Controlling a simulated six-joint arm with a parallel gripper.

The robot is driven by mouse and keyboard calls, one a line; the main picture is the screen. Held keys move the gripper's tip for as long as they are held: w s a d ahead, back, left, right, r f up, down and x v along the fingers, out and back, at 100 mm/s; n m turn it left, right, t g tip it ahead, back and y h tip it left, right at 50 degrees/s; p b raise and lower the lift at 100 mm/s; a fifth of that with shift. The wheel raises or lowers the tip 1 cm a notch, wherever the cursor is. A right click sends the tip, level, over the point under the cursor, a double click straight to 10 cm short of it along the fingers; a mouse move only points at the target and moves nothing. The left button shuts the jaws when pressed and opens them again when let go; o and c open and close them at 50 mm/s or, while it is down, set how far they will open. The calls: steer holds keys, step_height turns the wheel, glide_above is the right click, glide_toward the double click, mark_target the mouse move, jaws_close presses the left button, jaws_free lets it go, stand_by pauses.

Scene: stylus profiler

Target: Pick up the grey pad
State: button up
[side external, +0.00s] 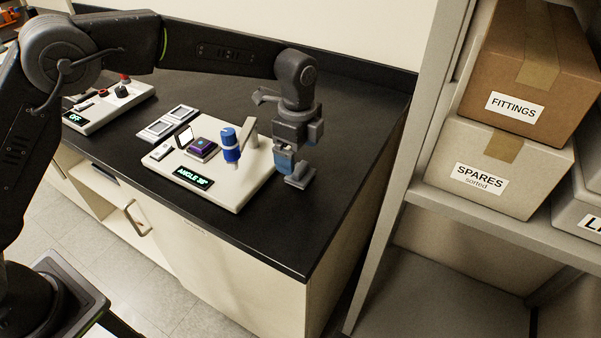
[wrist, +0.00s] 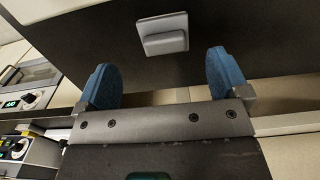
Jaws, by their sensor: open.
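The grey pad (side external: 299,177) is a small flat plate with a raised part on it. It rests on the black bench top, to the right of the white profiler base. It also shows near the top of the wrist view (wrist: 163,33), beyond my fingertips and roughly centred between them. My gripper (side external: 285,160) points down with its blue fingertips just above and beside the pad. In the wrist view my gripper (wrist: 165,76) is open, with the blue fingers wide apart and nothing between them. I cannot tell the exact height gap.
The profiler base (side external: 245,190) carries a blue-and-white stylus head (side external: 231,147), a purple sample (side external: 201,147) and an "ANGLE" display. Two pale trays (side external: 166,123) and another instrument (side external: 110,108) stand further left. Bare black bench lies in front. A shelf with boxes (side external: 497,165) stands right.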

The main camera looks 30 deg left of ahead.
mark_target(300, 167)
steer(key=f, duration=0.5)
steer(key=shift+w+d+f, duration=0.15)
steer(key=shift+w+f, duration=0.1)
steer(key=shift+f, duration=0.05)
steer(key=c, duration=1)
step_height(300, 167, up, 10)
steer(key=shift+r, duration=0.1)
